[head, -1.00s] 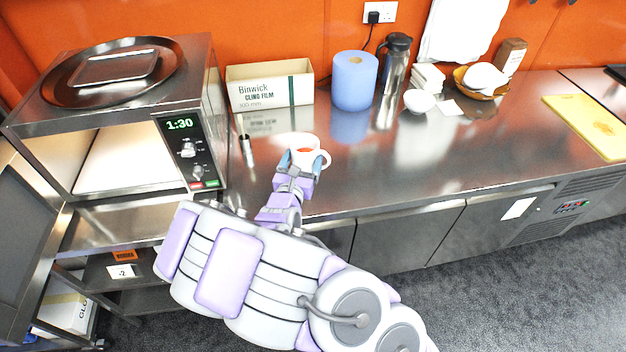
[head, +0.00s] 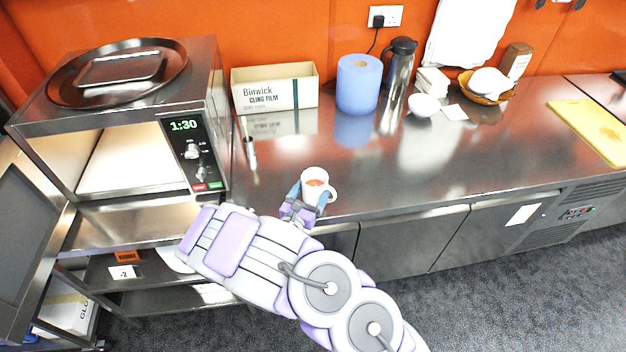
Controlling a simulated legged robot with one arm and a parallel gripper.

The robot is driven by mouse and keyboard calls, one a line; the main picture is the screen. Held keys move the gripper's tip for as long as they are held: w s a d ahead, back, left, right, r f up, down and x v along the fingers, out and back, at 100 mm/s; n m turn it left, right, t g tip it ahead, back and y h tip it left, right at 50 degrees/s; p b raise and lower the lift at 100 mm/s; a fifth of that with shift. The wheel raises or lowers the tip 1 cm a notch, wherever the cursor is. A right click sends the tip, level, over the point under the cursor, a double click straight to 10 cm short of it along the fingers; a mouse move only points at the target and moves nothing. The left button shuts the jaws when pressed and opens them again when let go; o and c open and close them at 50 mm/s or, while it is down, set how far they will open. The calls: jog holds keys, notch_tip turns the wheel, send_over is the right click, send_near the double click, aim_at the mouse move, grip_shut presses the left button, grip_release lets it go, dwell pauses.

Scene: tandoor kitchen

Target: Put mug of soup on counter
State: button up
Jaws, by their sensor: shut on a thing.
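The white mug of soup (head: 314,178) is upright with orange-red soup showing inside. It is over the front part of the steel counter (head: 420,160), near its front edge. My gripper (head: 308,198) has blue fingers on either side of the mug and is shut on it. I cannot tell whether the mug's base touches the counter.
A microwave (head: 185,150) with its door open stands at the left. A cling film box (head: 275,90), a blue paper roll (head: 358,85), a steel flask (head: 397,75) and several white dishes (head: 430,85) line the back. The counter's middle is clear.

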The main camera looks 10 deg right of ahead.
aim_at(313, 177)
jog(key=w, duration=0.3)
jog(key=w+d+b, duration=0.1)
jog(key=w, duration=0.2)
jog(key=w+d+f, duration=0.1)
jog(key=w, duration=0.2)
jog(key=shift+w+d, duration=0.15)
jog(key=shift+w, duration=0.2)
jog(key=shift+f+b, duration=0.7)
jog(key=shift+f, duration=1)
jog(key=o, duration=1.3)
